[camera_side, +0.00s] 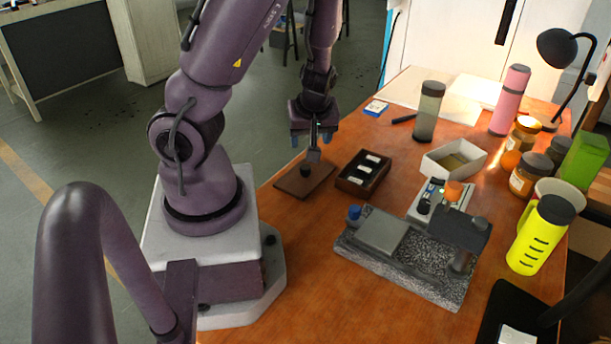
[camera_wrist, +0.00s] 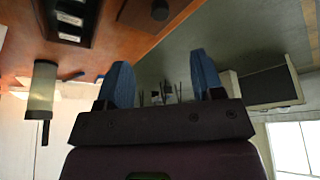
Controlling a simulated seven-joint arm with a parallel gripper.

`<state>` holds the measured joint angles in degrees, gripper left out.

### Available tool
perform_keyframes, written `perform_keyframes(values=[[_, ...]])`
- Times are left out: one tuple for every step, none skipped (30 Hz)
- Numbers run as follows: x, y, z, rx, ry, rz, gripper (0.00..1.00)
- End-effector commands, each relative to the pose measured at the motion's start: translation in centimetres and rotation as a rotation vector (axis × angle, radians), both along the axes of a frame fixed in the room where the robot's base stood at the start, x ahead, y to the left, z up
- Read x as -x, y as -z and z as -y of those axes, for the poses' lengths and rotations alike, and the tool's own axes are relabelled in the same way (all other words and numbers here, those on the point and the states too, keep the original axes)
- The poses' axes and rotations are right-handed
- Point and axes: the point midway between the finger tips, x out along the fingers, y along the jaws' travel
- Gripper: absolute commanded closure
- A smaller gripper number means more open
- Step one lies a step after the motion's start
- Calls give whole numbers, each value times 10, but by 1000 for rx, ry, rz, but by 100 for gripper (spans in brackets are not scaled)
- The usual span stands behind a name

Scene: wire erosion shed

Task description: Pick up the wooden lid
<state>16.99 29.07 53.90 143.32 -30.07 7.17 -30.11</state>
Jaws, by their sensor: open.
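The wooden lid (camera_side: 290,186) is a flat brown board with a dark round knob (camera_side: 305,171). It lies flat at the table's left edge in the side view. In the wrist view the lid (camera_wrist: 143,18) shows at the top, cut off by the frame edge, with its knob (camera_wrist: 160,9) there too. My gripper (camera_side: 311,140) is above the lid, apart from it, with its blue fingertips spread. The fingers also show wide apart and empty in the wrist view (camera_wrist: 162,80). A small grey piece below the gripper in the side view is unclear.
A dark open box (camera_side: 352,182) with compartments stands just right of the lid. A stone-based gauge stand (camera_side: 400,270), a white tray (camera_side: 436,160) and a grey bottle (camera_side: 429,112) stand farther right. Left of the lid the table ends and the floor drops away.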

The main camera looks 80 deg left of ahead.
Motion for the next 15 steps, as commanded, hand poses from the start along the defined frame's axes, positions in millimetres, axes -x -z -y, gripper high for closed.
perform_keyframes(values=[[1, 3, -1, 1, -5, -1, 39], [1, 4, -2, 1, -5, -2, 39], [1, 7, -4, 2, -6, -3, 39], [1, 10, -5, 2, -6, -3, 39], [1, 12, -6, 2, -6, -3, 39], [1, 15, -7, 3, -6, -3, 39], [1, 18, -8, 4, -5, -3, 39], [1, 20, -9, 5, -4, -2, 39], [1, 23, -9, 7, -5, -2, 39], [1, 26, -11, 5, -4, -4, 39], [1, 29, -12, 5, -3, -5, 39], [1, 33, -14, 4, -2, -7, 39], [1, 36, -15, 4, -3, -6, 39], [1, 39, -16, 5, -2, -6, 39], [1, 43, -18, 5, -2, -5, 39]])
